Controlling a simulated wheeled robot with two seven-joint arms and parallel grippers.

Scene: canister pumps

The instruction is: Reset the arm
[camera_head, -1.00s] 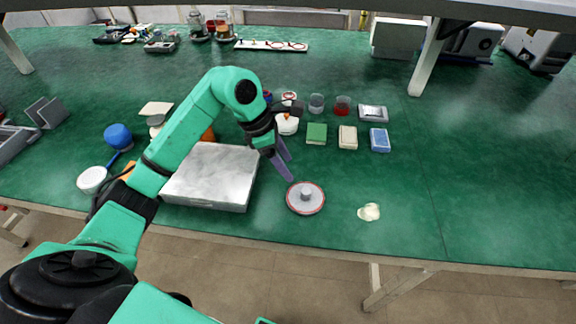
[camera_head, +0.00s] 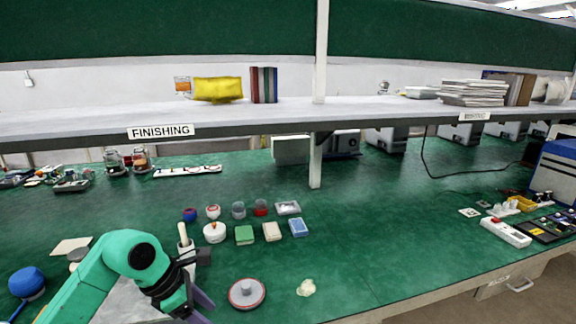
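My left arm comes in from the bottom left, bent at a dark joint. Its gripper (camera_head: 202,302) points down at the table's front part, left of a grey round lid with a red rim (camera_head: 247,293). The purple fingers look apart, with nothing seen between them; their lower ends are near the picture's bottom edge. My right gripper is not in view.
Behind the gripper stands a white upright object (camera_head: 184,238), partly hidden. Small jars and green (camera_head: 244,235), cream and blue blocks sit beyond the lid. A shelf (camera_head: 250,118) spans above the table. A cream blob (camera_head: 306,288) lies right of the lid.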

